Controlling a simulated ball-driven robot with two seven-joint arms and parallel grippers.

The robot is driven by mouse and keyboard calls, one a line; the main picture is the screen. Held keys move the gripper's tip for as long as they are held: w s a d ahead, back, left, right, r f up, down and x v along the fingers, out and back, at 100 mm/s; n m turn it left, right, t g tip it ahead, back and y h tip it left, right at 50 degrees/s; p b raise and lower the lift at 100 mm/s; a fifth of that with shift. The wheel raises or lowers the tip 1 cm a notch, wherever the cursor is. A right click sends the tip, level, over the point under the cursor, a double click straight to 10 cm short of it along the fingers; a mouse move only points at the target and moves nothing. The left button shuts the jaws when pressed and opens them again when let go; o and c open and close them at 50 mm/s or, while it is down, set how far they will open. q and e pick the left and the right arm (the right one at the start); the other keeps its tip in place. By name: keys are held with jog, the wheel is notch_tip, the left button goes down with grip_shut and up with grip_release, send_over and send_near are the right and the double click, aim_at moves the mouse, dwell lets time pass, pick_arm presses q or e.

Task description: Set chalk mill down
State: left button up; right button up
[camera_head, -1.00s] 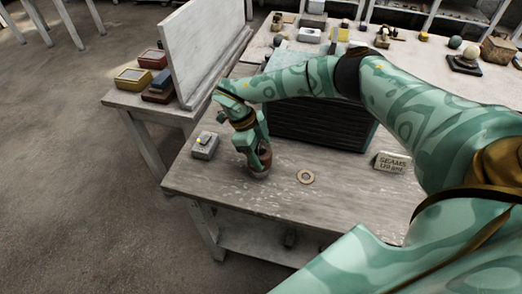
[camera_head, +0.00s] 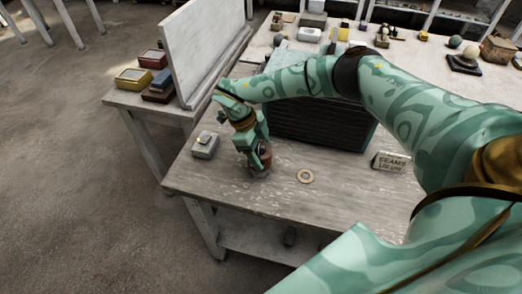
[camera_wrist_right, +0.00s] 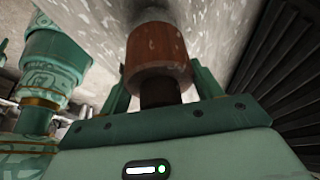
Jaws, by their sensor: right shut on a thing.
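The chalk mill (camera_head: 264,158) is a small reddish-brown cylinder, seen low over the left front part of the worn wooden table (camera_head: 230,184). My right gripper (camera_head: 257,158) is shut around it from above, and its fingers hide part of it. In the right wrist view the mill (camera_wrist_right: 157,50) sits between the two fingers of the gripper (camera_wrist_right: 160,92), with a darker narrow neck towards the palm. I cannot tell whether its base touches the tabletop. My left gripper is not in view.
A dark ribbed block (camera_head: 320,126) is behind, and a lettered sign (camera_head: 391,162) stands at right. The front tabletop is mostly clear.

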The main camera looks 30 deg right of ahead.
jog(key=shift+f+b, duration=0.3)
jog(key=shift+f, duration=0.35)
jog(key=o, duration=1.2)
jog(key=shift+o, duration=0.2)
jog(key=shift+r+p, duration=1.85)
jog(key=shift+r, duration=0.25)
jog(key=shift+f, duration=0.1)
